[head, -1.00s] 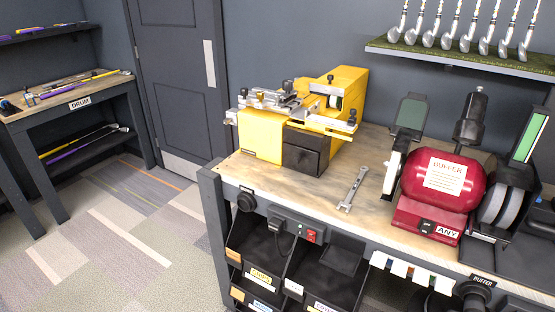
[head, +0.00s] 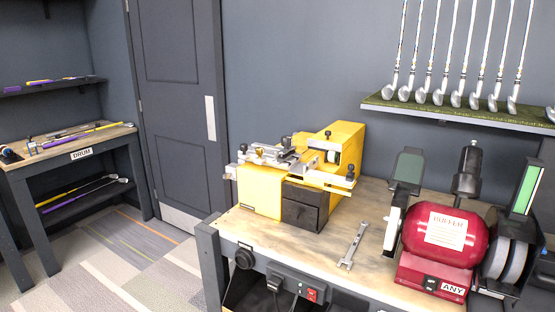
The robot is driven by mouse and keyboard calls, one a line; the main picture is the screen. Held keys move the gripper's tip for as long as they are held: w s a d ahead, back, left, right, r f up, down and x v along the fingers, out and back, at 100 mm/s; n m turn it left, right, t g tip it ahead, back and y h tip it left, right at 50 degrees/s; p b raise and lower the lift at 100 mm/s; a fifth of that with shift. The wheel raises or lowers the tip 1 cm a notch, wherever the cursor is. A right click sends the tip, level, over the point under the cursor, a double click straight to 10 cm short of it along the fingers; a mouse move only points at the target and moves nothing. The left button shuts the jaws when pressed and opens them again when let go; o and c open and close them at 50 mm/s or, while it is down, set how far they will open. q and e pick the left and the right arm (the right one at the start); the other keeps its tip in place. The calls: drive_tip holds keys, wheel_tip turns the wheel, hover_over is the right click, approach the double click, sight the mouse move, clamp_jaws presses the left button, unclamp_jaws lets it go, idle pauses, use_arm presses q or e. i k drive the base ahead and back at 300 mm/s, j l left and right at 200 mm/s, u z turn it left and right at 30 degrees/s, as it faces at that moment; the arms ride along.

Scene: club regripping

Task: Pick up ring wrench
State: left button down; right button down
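The ring wrench (head: 352,246) is a silver wrench lying flat on the wooden top of the workbench (head: 262,226). It lies between the yellow machine and the red buffer, slanting from the upper right to the lower left, with its lower end close to the bench's front edge. Nothing touches it. Neither of my grippers shows in the head view.
The yellow machine (head: 341,146) stands left of the wrench. The red buffer (head: 445,238) with grey wheels stands to the right. A shelf (head: 450,116) with several iron clubs hangs above. A second bench (head: 62,147) is at the far left by a dark door (head: 178,80).

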sight(347, 261)
drive_tip(key=i+z, duration=0.35)
drive_tip(key=i+j+z, duration=0.1)
drive_tip(key=i+z, duration=0.25)
drive_tip(key=i+j+z, duration=0.2)
drive_tip(key=z, duration=0.15)
